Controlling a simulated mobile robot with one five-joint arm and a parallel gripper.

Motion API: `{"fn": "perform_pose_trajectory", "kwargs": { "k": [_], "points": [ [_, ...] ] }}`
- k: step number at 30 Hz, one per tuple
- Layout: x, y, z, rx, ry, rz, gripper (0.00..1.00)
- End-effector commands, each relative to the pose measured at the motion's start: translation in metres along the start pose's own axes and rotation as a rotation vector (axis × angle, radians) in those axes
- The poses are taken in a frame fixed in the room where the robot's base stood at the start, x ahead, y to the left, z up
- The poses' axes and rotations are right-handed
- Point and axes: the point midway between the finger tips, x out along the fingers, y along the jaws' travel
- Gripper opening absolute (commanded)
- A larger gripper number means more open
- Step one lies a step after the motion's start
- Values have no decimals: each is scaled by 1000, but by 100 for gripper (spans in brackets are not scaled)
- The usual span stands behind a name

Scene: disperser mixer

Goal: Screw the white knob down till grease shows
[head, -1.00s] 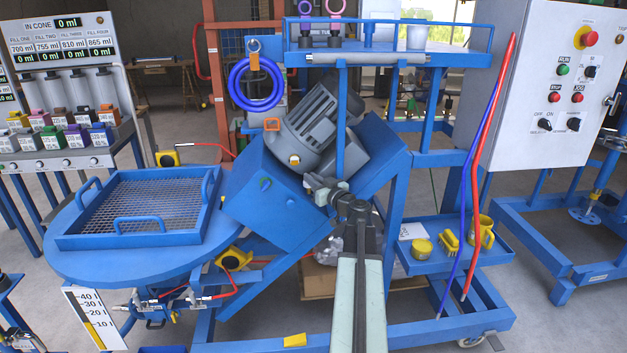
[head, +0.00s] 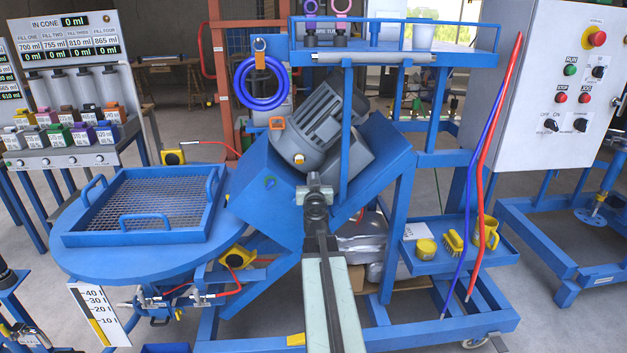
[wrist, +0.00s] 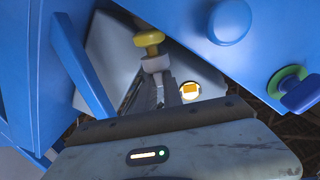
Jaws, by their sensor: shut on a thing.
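In the wrist view the fingers of my gripper (wrist: 163,84) are close together. A small off-white piece, which looks like the white knob (wrist: 155,64), is at their tips. A rounded yellow cap (wrist: 148,40) shows just beyond it. In the head view my gripper (head: 314,180) is in front of the blue tilted housing, below the grey motor (head: 318,125). The knob cannot be made out there, and no grease can be made out.
A blue round table with a mesh tray (head: 65,238) stands left. A blue shelf (head: 480,258) with a brush and yellow mug is right, beside red and blue rods (head: 490,150). In the wrist view, a blue round knob (wrist: 229,22) and blue panels crowd close around my gripper.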

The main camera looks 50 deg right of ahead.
Motion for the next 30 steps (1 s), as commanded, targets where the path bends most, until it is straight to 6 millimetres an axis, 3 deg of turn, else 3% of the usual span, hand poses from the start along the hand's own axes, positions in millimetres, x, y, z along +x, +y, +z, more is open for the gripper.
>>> {"fn": "perform_pose_trajectory", "kwargs": {
  "k": [10, 13, 23, 30],
  "points": [
    [1, -1, 0, -1, 0, -1, 0],
    [1, -1, 0, -1, 0, -1, 33],
    [-1, 0, 0, -1, 0, 1, 33],
    [-23, -7, 0, -1, 0, 2, 33]
  ]
}}
